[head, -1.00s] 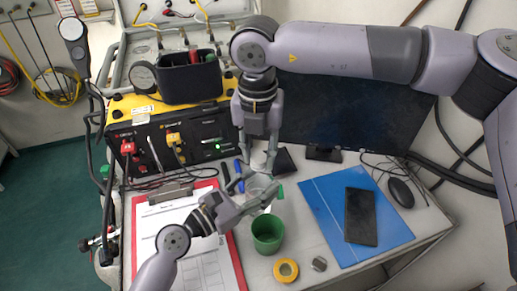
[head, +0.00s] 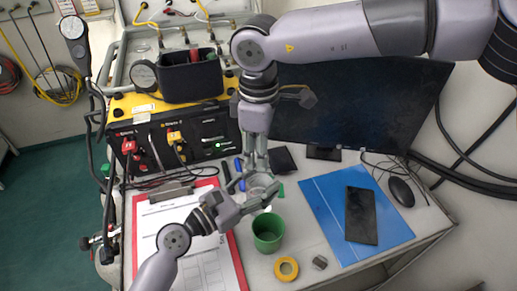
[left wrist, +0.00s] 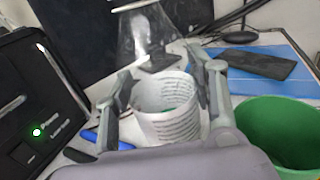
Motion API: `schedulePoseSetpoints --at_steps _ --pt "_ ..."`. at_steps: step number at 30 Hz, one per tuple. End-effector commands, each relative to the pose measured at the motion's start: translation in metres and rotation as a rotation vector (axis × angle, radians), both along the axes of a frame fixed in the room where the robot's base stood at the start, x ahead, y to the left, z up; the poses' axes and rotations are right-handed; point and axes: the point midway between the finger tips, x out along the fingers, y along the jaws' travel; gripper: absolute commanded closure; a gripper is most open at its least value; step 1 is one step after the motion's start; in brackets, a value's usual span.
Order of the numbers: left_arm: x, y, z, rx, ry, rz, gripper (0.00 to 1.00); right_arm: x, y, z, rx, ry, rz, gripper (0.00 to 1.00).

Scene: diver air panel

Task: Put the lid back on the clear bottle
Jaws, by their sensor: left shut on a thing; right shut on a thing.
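The clear bottle (left wrist: 150,38) has a white printed label (left wrist: 172,125). In the left wrist view it stands between the two fingers of my left gripper (left wrist: 165,100), which is shut on it around the label. In the head view my left gripper (head: 262,194) holds the bottle (head: 260,184) just behind the green cup. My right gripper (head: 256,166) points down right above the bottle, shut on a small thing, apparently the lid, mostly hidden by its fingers. I cannot tell whether the lid touches the bottle's neck.
A green cup (head: 268,232) stands close in front of the bottle, with yellow tape (head: 286,269) and a small grey block (head: 320,262) nearby. A clipboard (head: 150,222) lies left. A blue folder (head: 325,205) with a dark phone (head: 361,215) lies right. A monitor (head: 365,105) stands behind.

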Motion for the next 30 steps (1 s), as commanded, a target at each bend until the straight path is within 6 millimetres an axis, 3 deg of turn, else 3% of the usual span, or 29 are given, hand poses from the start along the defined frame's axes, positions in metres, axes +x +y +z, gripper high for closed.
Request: schedulePoseSetpoints --at_steps 9,10,18,30 --pt "0.0017 0.0022 -0.0006 -0.001 0.003 0.007 1.00 -0.0003 -0.0018 0.0001 -0.004 0.003 -0.012 0.79" --pt "0.0018 0.0023 -0.0006 -0.001 0.003 0.007 1.00 -0.0002 -0.0019 0.0001 -0.004 0.003 -0.012 0.69" --pt "0.0011 0.0016 -0.0006 -0.001 0.002 0.005 1.00 0.0002 -0.0016 0.0000 -0.003 0.002 -0.011 0.51" --pt "0.0006 0.0009 -0.0005 -0.001 0.002 0.002 1.00 0.0009 -0.0011 0.0062 0.000 -0.002 -0.011 0.51"
